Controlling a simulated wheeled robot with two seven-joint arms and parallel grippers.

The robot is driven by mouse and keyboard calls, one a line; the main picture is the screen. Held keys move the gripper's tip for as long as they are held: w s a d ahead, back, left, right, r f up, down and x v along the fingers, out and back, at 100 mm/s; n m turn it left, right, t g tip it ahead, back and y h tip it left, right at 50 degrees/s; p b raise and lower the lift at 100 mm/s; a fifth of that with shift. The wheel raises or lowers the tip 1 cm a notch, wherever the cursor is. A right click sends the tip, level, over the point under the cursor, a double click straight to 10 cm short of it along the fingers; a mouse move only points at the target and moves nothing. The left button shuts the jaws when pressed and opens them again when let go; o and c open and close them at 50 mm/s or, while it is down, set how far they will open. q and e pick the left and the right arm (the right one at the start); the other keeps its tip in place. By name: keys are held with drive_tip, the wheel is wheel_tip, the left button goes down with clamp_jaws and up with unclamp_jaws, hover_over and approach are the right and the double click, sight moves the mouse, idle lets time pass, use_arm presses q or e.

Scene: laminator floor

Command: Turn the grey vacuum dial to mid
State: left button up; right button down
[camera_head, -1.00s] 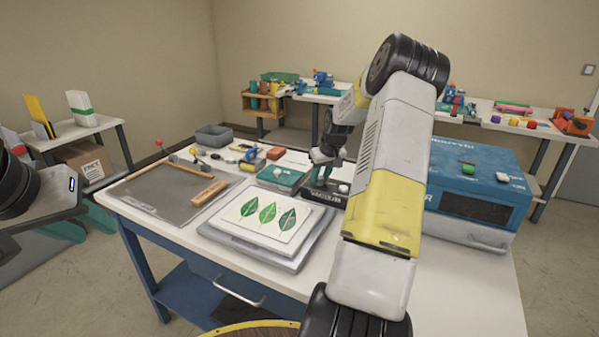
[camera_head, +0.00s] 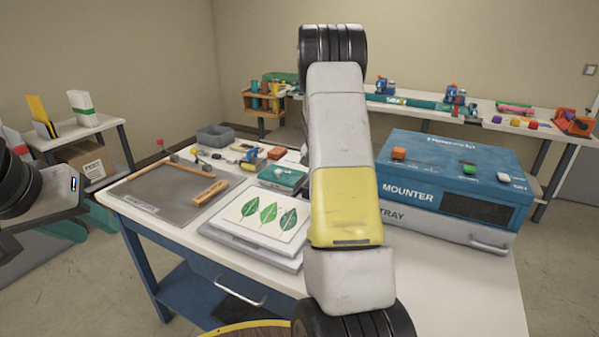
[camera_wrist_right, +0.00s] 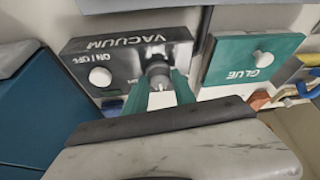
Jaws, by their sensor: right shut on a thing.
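The black vacuum box (camera_wrist_right: 112,58) is in the right wrist view, with its lettering upside down. A white on/off knob (camera_wrist_right: 100,77) is on its left part. The grey vacuum dial (camera_wrist_right: 158,70) is at its lower right. My right gripper (camera_wrist_right: 159,82) is shut on the dial, one green finger on each side. The dial's pointer and most of its scale marks are hidden. In the head view my right arm covers the vacuum box, the dial and the right gripper. My left gripper (camera_head: 82,224) is at the left edge, its green fingers apart, away from the bench.
A green glue box (camera_wrist_right: 252,58) is close beside the vacuum box. A blue mounter (camera_head: 450,180) stands right of my arm. Leaf prints (camera_head: 262,212) lie on a grey platen in front. A grey board (camera_head: 165,192) and small tools fill the bench's left.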

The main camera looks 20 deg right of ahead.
idle(0.5)
drive_tip(key=c, duration=1)
unclamp_jaws()
drive_tip(key=shift+c, duration=0.2)
drive_tip(key=v, duration=0.7)
drive_tip(key=shift+a+r, duration=0.15)
drive_tip(key=shift+r, duration=0.2)
